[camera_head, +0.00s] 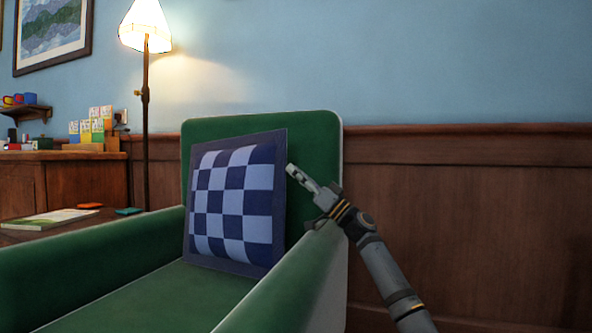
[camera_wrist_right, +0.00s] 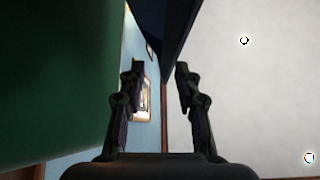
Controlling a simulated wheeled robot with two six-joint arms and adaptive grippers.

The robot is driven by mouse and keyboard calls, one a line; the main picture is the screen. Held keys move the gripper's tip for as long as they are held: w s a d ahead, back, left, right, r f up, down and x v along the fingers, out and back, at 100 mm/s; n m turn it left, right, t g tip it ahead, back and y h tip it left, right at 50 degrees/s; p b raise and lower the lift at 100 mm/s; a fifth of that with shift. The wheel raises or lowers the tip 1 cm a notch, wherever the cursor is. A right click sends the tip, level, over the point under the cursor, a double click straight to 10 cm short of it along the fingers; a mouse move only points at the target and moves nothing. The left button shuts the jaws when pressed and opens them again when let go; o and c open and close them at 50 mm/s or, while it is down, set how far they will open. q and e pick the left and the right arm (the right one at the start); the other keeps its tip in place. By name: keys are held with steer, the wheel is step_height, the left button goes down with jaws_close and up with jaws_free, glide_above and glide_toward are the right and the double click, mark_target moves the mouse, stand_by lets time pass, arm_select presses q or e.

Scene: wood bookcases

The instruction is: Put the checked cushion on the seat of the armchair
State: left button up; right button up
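The checked cushion (camera_head: 233,205), light and dark blue with a dark border, stands upright on the green seat (camera_head: 165,297) of the armchair (camera_head: 315,135). It leans back towards the backrest, its lower edge appearing to rest on the seat. My right gripper (camera_head: 291,170) is just right of the cushion's upper right edge. In the right wrist view, its fingers (camera_wrist_right: 160,75) are apart, with the cushion's dark edge (camera_wrist_right: 168,25) beyond and partly between the tips; I see no clear grip on it. My left gripper is not in view.
The chair's right armrest (camera_head: 290,280) lies below my right arm. A lit floor lamp (camera_head: 146,90) stands behind the chair at left. A low table with a book (camera_head: 50,219) is beyond the left armrest (camera_head: 85,262). Wood panelling (camera_head: 470,220) lines the wall.

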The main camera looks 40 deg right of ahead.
steer(key=w+f+m+g+h, duration=0.1)
steer(key=w+f, duration=0.2)
steer(key=f, duration=0.8)
steer(key=shift+w+a+f+m+g, duration=0.2)
steer(key=shift+f+m+g, duration=0.1)
steer(key=shift+f, duration=0.1)
steer(key=shift+n+t+y, duration=0.5)
steer(key=shift+n+t, duration=0.3)
steer(key=shift+s+d+r+p, duration=0.1)
steer(key=shift+s+r, duration=0.45)
steer(key=shift+r, duration=3.05)
steer(key=shift+s+d+r+p, duration=0.1)
steer(key=shift+s+r, duration=0.45)
steer(key=shift+r, duration=3.1)
steer(key=shift+s+r+p, duration=0.1)
steer(key=shift+s+r, duration=0.45)
steer(key=shift+r, duration=3.05)
steer(key=shift+s, duration=0.1)
